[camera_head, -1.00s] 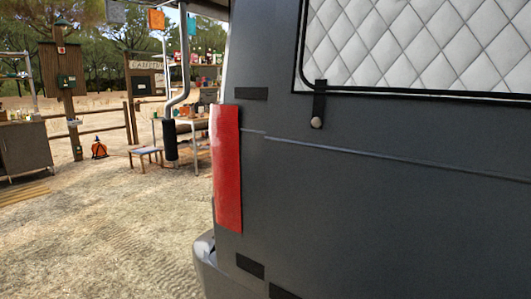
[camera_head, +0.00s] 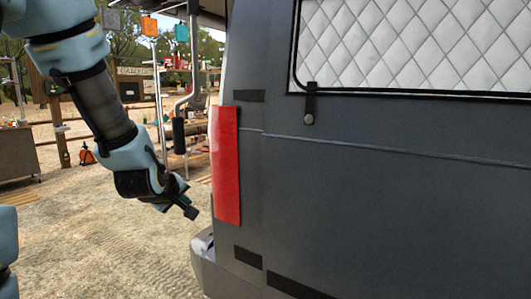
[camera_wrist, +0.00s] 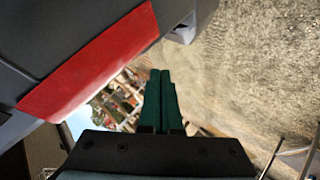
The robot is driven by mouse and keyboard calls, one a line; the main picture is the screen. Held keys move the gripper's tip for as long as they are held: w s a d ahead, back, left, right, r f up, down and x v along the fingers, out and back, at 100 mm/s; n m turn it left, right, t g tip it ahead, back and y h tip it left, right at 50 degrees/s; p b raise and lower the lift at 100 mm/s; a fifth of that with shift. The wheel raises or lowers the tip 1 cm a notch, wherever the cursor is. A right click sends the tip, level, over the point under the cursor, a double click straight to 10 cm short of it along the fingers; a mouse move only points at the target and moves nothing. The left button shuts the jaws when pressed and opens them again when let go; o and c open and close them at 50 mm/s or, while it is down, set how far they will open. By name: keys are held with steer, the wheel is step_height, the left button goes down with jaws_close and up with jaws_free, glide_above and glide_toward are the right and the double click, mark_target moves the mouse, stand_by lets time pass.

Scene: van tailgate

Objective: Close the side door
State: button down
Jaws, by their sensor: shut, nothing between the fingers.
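The dark grey van body (camera_head: 400,210) fills the right of the head view, with a red tail light (camera_head: 226,165) at its rear corner. I cannot pick out the side door, its handle or its edge in either view. My gripper (camera_head: 190,210) is at the end of my lowered arm, left of the tail light and apart from it in the picture. In the wrist view its green fingers (camera_wrist: 159,75) are together with nothing between them. The tail light (camera_wrist: 90,65) and grey body panel (camera_wrist: 70,30) show at upper left there.
A van window (camera_head: 420,45) with quilted covering is at upper right. The bumper corner (camera_head: 205,262) juts out at the bottom. A bent pipe with a black sleeve (camera_head: 179,137) hangs behind my arm. Open sandy ground (camera_head: 110,255) lies left of the van, with tables and shelves beyond.

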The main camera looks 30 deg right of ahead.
steer(key=s+d+r+n+t+h, duration=0.1)
steer(key=d+r+n+t+h, duration=0.4)
steer(key=d+r, duration=0.75)
steer(key=shift+n+g+h, duration=0.3)
steer(key=shift+g+h, duration=0.1)
steer(key=shift+h, duration=0.3)
steer(key=shift+w+d+f+p, duration=0.3)
steer(key=shift+w+d+p, duration=0.35)
steer(key=shift+d, duration=1.05)
steer(key=shift+w+d+f+p, duration=0.25)
steer(key=shift+w+d+p, duration=0.35)
steer(key=shift+d, duration=1.05)
steer(key=shift+w+d+f+p, duration=0.3)
steer(key=shift+w+d+p, duration=0.3)
steer(key=shift+d, duration=1.1)
steer(key=shift+s, duration=0.1)
